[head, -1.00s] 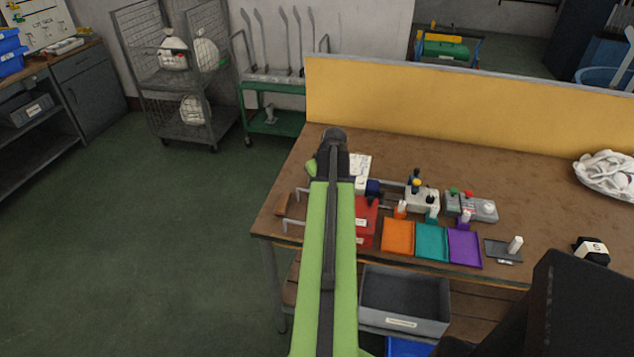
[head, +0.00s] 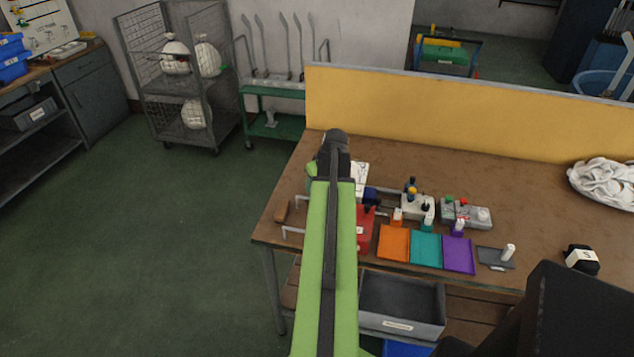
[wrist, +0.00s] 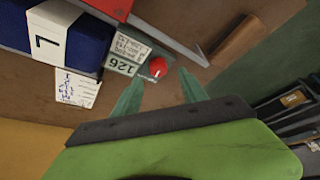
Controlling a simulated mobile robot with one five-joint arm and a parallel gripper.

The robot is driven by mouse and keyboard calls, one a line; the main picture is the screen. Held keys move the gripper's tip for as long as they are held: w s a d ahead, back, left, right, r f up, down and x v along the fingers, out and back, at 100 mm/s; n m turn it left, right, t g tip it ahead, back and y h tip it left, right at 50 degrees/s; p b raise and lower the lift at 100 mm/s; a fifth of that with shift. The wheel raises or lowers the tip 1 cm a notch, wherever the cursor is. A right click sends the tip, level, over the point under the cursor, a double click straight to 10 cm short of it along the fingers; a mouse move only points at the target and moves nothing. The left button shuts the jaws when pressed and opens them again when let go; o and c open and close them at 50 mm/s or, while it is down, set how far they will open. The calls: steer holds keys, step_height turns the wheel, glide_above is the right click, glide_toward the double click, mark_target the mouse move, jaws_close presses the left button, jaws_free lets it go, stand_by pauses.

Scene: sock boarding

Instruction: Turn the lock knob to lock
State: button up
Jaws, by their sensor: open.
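A small red round knob (wrist: 157,67) shows in the wrist view, beside a printed label reading 126 (wrist: 122,66). My gripper (wrist: 161,76) is open, its two green fingers apart. A blue block with a white band (wrist: 65,35) lies to the left. In the head view my arm hides the gripper and the knob; the red box (head: 366,228) shows partly beside the arm.
A metal bar (wrist: 165,30) and a brown block (wrist: 235,40) lie close by. Orange (head: 393,243), teal (head: 426,249) and purple (head: 458,254) trays stand right of the red box. A yellow panel (head: 450,115) backs the table. A grey bin (head: 402,305) sits below.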

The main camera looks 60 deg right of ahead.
steer(key=p+v, duration=0.2)
steer(key=v, duration=0.1)
steer(key=shift+s+r, duration=0.25)
steer(key=shift+r, duration=0.05)
